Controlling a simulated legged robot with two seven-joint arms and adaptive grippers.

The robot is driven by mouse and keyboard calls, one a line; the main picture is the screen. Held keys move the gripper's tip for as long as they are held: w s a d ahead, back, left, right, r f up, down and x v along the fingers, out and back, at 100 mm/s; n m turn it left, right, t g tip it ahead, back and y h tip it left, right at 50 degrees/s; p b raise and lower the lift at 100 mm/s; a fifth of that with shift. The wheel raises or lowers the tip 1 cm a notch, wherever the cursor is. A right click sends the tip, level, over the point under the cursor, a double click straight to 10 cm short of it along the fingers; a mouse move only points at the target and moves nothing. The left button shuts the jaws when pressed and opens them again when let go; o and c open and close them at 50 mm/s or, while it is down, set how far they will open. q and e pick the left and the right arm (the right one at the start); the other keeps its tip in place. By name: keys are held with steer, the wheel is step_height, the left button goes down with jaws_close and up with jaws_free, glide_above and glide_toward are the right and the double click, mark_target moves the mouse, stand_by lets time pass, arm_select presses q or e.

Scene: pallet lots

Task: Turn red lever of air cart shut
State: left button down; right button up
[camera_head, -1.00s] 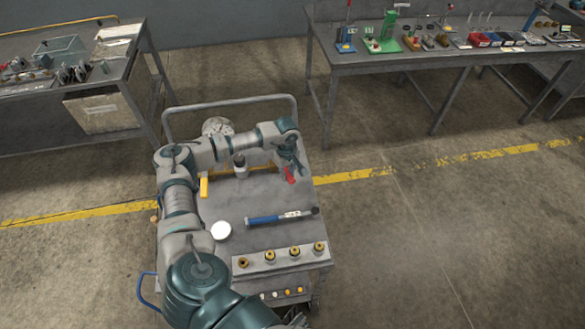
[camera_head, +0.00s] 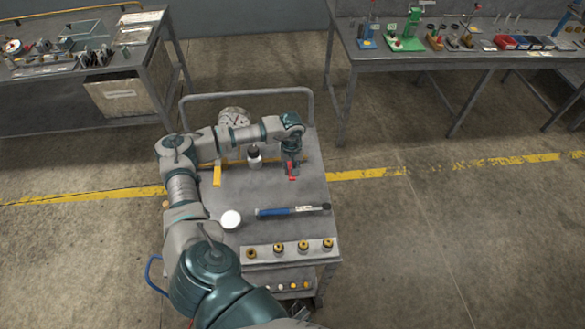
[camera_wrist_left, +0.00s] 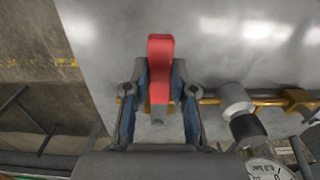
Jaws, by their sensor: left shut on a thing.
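The air cart (camera_head: 295,190) is a grey metal cart below me with a flat top. The red lever (camera_head: 292,178) is near its far right part, mostly hidden behind my left gripper in the head view. In the left wrist view the red lever (camera_wrist_left: 160,60) stands between the two fingers. My left gripper (camera_head: 291,166) points down from above and is shut on the red lever; it also shows in the left wrist view (camera_wrist_left: 160,95). A yellow lever (camera_head: 217,175) is at the left on the same brass pipe (camera_wrist_left: 265,100). My right gripper is not in view.
A blue-handled torque wrench (camera_head: 290,211), a white round disc (camera_head: 231,219) and a row of brass fittings (camera_head: 278,249) lie on the cart top. A gauge (camera_head: 233,117) stands behind my arm. Workbenches (camera_head: 450,52) are behind, with open floor right of the cart.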

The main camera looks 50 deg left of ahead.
arm_select(q)
steer(key=shift+w+a+r, duration=0.1)
steer(key=shift+a+r, duration=0.1)
steer(key=c, duration=1)
jaws_free()
steer(key=shift+o, duration=0.2)
steer(key=shift+f, duration=0.15)
step_height(320, 180, up, 12)
steer(key=shift+a+f, duration=0.1)
steer(key=shift+f, duration=0.05)
